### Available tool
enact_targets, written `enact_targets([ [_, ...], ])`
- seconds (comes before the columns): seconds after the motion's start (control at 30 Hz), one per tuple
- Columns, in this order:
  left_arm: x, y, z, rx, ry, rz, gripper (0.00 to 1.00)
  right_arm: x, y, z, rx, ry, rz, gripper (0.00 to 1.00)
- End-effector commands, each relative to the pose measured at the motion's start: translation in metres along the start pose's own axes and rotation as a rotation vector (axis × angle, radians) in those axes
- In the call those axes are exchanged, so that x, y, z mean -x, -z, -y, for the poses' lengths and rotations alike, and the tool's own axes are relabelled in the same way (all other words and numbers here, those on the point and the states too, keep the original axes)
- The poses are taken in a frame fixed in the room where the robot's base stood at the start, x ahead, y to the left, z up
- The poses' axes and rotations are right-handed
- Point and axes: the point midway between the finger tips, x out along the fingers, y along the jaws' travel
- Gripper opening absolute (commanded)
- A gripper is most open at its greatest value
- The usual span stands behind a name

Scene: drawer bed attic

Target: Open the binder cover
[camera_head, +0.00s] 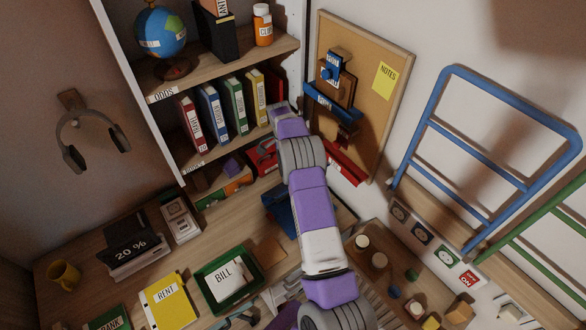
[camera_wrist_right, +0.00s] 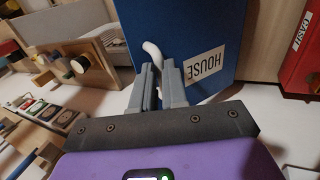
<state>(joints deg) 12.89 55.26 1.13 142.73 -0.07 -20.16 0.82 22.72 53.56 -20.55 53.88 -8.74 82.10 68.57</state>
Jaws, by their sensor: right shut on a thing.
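A blue binder (camera_wrist_right: 190,40) with an upside-down HOUSE label (camera_wrist_right: 206,66) fills the upper middle of the right wrist view. A white curved tab (camera_wrist_right: 153,54) stands at its edge. My right gripper (camera_wrist_right: 160,70) is shut on this tab, its grey fingers close together against it. In the head view the blue binder (camera_head: 279,216) shows only in part beside my purple right arm, which hides the right gripper. I cannot tell whether the cover is lifted.
A red CASH box (camera_wrist_right: 302,55) lies beside the binder. A green BILL tray (camera_head: 205,277) and yellow RENT folder (camera_head: 168,304) are on the desk. A wooden board with small objects (camera_head: 390,270) is at lower right. Shelved binders (camera_head: 213,109) stand behind.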

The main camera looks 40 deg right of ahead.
Motion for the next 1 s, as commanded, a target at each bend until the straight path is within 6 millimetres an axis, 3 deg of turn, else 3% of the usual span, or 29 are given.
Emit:
enact_targets([
  [0.87,0.0001,0.0003,-0.0001,0.0,0.0,-0.001,0.43,0.0007,0.0,0.0002,0.0,0.002,0.0,0.0],
  [0.9,0.0001,0.0003,-0.0001,0.0,0.0,-0.001,0.43,0.0007,0.0,0.0002,0.0,0.002,0.0,0.17],
  [1.0,0.0,0.0002,-0.0001,0.0,0.0,-0.001,0.43,0.0006,-0.0001,0.0002,0.0,0.001,0.0,0.33],
])
